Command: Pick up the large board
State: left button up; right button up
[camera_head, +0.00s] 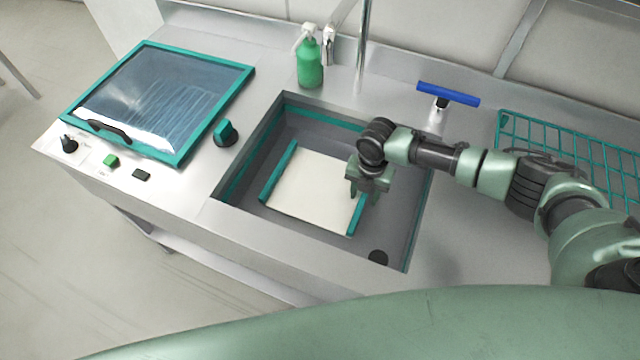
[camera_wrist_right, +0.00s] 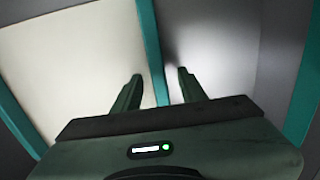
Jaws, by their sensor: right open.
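The large board (camera_head: 309,191) is cream white with a teal strip along its left and right edges. It lies in the sink basin (camera_head: 400,237). My right gripper (camera_head: 365,196) is over the board's right edge, its fingers pointing down. In the right wrist view the open fingers (camera_wrist_right: 158,82) stand on either side of the teal edge strip (camera_wrist_right: 151,50), with the cream face (camera_wrist_right: 70,70) to the left. I cannot tell how far down the fingers reach beside the strip. The gripper hides part of the board's upper right corner. My left gripper is not in view.
A green soap bottle (camera_head: 310,62) and a tap (camera_head: 361,45) stand behind the basin. A teal-framed glass lid (camera_head: 160,95) is left.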

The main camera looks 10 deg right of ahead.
grip_shut()
jog(key=shift+r, duration=0.1)
